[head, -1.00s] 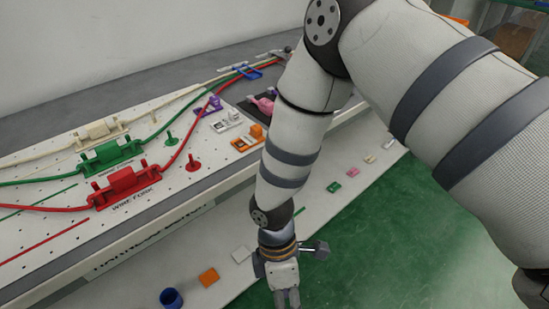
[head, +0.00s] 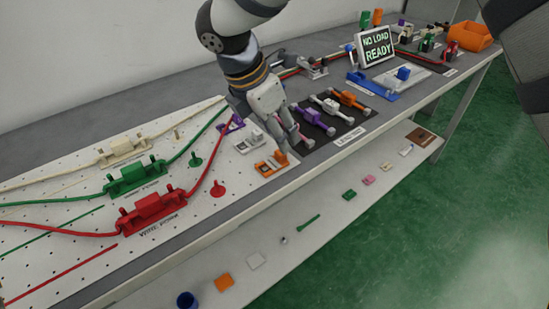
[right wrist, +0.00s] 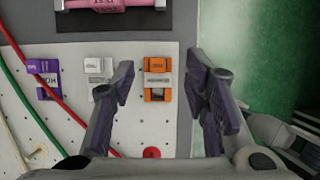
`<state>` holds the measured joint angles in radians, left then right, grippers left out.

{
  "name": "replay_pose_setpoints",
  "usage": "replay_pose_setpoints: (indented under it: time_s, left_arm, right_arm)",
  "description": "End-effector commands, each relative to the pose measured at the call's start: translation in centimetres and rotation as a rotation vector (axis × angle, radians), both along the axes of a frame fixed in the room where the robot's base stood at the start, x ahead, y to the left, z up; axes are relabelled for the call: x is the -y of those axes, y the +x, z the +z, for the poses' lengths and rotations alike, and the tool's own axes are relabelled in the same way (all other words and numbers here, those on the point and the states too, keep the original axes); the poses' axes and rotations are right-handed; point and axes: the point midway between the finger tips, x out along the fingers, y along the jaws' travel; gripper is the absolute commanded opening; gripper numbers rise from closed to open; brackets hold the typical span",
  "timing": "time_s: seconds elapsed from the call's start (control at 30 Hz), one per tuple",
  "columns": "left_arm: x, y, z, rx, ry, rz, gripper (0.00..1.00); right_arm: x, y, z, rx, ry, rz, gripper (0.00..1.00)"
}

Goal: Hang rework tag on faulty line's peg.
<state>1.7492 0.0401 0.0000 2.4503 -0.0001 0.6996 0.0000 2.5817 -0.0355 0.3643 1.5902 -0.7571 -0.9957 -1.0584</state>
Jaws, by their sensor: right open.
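My right gripper (head: 294,145) is open and empty, pointing down beside the tag row. In the right wrist view its fingers (right wrist: 162,72) stand either side of an orange tag, apart from it. This orange tag (head: 270,165) lies in a holder on the pegboard; in the wrist view (right wrist: 158,79) its small label is not clearly readable. A white tag (head: 247,142) and a purple tag (head: 231,127) lie beside it. A red peg (head: 218,189) and a green peg (head: 195,161) stand bare by their wire lines. My left gripper is not in view.
Red (head: 152,212), green (head: 135,178) and cream (head: 122,148) wire fixtures hold the lines at left. A dark mat (head: 345,140) carries several coloured connectors. A screen (head: 376,48) reads "NO LOAD READY". A lower shelf (head: 330,216) holds small items.

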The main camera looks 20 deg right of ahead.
Motion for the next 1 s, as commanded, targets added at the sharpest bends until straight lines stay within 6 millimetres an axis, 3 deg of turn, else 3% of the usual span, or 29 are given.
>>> replay_pose_setpoints:
  time_s: [0.3,0.53,0.57,0.7,0.73,1.0]
  left_arm:
    - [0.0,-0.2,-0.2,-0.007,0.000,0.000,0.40]
    - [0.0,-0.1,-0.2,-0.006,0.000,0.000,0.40]
    - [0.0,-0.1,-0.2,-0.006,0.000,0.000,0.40]
    - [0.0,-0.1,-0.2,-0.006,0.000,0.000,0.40]
    - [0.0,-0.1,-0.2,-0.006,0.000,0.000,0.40]
    - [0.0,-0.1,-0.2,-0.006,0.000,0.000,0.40]
  right_arm:
    - [1.1,0.6,-5.0,0.000,0.001,0.000,0.42]
    - [1.2,0.6,-5.3,0.003,0.001,-0.001,0.42]
    - [1.2,0.6,-5.3,0.003,0.001,-0.001,0.39]
    - [1.2,0.6,-5.3,0.003,0.001,-0.001,0.08]
    - [1.2,0.6,-5.3,0.003,0.001,-0.001,0.04]
    - [1.2,0.6,-5.3,0.003,0.001,-0.001,0.04]
